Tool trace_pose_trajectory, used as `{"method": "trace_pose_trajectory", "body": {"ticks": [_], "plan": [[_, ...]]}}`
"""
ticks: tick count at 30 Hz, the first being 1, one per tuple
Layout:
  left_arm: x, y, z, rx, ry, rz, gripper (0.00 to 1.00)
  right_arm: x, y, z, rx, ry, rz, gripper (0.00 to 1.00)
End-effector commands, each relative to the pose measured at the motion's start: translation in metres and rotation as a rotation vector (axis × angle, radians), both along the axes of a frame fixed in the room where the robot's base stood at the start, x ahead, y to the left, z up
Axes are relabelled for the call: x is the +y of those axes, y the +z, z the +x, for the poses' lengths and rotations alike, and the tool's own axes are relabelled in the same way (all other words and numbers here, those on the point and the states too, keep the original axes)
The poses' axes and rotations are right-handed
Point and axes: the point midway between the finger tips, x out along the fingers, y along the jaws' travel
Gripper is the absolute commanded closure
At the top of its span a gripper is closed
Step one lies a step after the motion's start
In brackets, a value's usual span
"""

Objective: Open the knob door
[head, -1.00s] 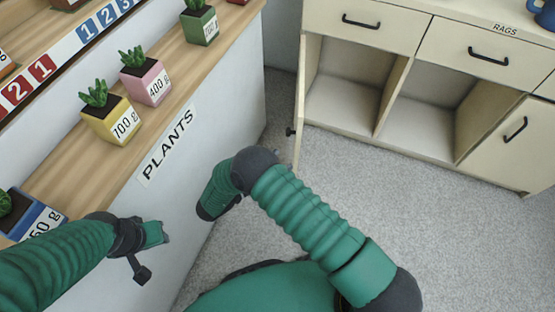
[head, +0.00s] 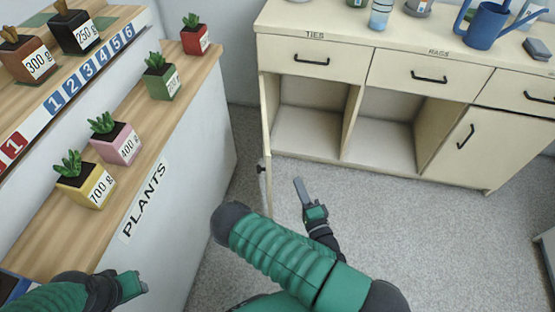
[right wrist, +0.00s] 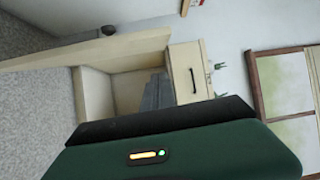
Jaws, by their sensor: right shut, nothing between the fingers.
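A cream cabinet door (head: 266,145) stands swung out at the left end of the cabinet, seen nearly edge-on, with the compartment beside it open. Its dark round knob (head: 261,169) is on the outer, left face; it also shows in the right wrist view (right wrist: 108,30). My right gripper (head: 299,188) is shut and empty. It is in front of the cabinet, to the right of the door and apart from the knob; its fingers also show in the right wrist view (right wrist: 157,92). My left gripper (head: 138,285) is low at the left, by the plant shelf; its finger gap is unclear.
A plant shelf (head: 150,120) with several potted plants runs along the left. The cream cabinet (head: 345,65) has drawers, an open middle compartment and a closed right door (head: 468,140). A blue watering can (head: 488,25) stands on top. The grey floor (head: 400,215) is clear.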

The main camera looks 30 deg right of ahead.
Motion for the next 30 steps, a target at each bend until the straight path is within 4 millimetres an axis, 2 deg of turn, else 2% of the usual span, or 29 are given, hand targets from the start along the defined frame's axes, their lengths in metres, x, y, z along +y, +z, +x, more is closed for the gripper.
{"method": "trace_pose_trajectory", "body": {"ticks": [3, 7, 10, 15, 23, 27, 30], "plan": [[0.000, 0.001, 0.000, 0.000, 0.000, 0.000, 0.64, -0.004, 0.002, -0.005, 0.020, 0.013, 0.072, 1.00], [0.000, -0.003, 0.000, 0.000, 0.000, 0.000, 0.64, -0.007, 0.001, 0.006, 0.017, 0.007, 0.087, 1.00], [0.000, -0.007, 0.000, 0.000, 0.000, 0.000, 0.64, -0.011, 0.002, 0.022, 0.010, 0.008, 0.085, 1.00], [0.000, 0.000, 0.000, 0.000, 0.000, 0.000, 0.64, -0.016, 0.005, 0.044, 0.011, 0.005, 0.087, 1.00], [0.000, -0.019, 0.000, 0.000, 0.000, 0.000, 0.64, -0.021, 0.000, 0.093, 0.014, 0.016, 0.078, 1.00], [0.000, -0.027, 0.000, 0.000, 0.000, 0.000, 0.64, 0.001, -0.001, 0.103, 0.017, 0.018, 0.081, 1.00], [0.000, -0.030, 0.000, 0.000, 0.000, 0.000, 0.64, 0.010, 0.000, 0.107, 0.018, 0.015, 0.080, 1.00]]}}
